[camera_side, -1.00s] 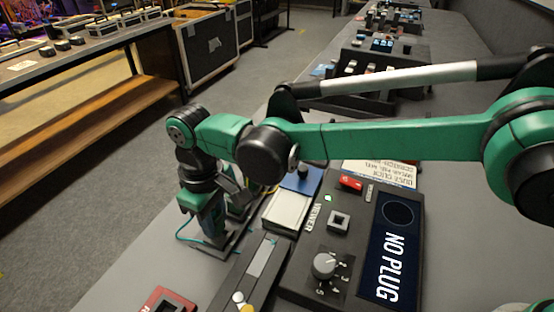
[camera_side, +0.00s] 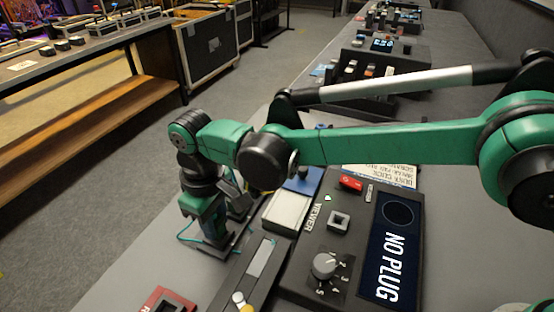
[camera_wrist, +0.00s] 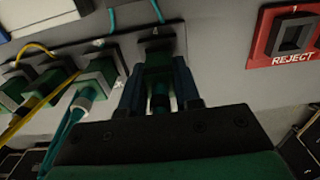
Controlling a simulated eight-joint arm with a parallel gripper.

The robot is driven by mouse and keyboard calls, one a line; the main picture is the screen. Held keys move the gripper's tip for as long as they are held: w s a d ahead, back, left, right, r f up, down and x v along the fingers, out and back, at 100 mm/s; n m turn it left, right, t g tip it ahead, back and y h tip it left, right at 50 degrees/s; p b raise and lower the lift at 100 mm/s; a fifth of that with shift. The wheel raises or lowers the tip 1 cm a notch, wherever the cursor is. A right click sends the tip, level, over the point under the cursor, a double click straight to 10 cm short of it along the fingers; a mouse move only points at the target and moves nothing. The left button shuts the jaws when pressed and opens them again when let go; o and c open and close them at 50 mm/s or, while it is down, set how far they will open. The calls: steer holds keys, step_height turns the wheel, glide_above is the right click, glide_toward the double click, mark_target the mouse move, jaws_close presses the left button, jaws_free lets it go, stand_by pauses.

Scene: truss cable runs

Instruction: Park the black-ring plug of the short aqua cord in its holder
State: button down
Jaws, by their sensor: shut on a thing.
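My gripper (camera_wrist: 160,95) is low over the holder strip (camera_wrist: 178,43) in the wrist view. Its fingers are shut on a dark plug in front of a green block at the strip's right end. I take this as the black-ring plug (camera_wrist: 160,88); its ring is too dark to make out. A short aqua cord (camera_wrist: 157,10) shows beyond that end of the strip. I cannot tell how deep the plug sits in its holder. In the side view my gripper (camera_side: 215,238) is at the bench's left edge, and the plug is hidden.
A plug with a pale ring (camera_wrist: 83,98) on an aqua cord stands close at the left, beside a yellow cord (camera_wrist: 38,98). The red REJECT holder (camera_wrist: 290,38) is at the right. The viewer box (camera_side: 338,250) reads NO PLUG. Bare bench lies between strip and REJECT holder.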

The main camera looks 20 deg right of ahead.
steer(key=shift+f, duration=0.45)
stand_by(1.1)
steer(key=c, duration=0.5)
jaws_free()
steer(key=shift+c, duration=0.2)
steer(key=shift+r, duration=2.55)
steer(key=shift+r, duration=2)
steer(key=shift+d, duration=0.1)
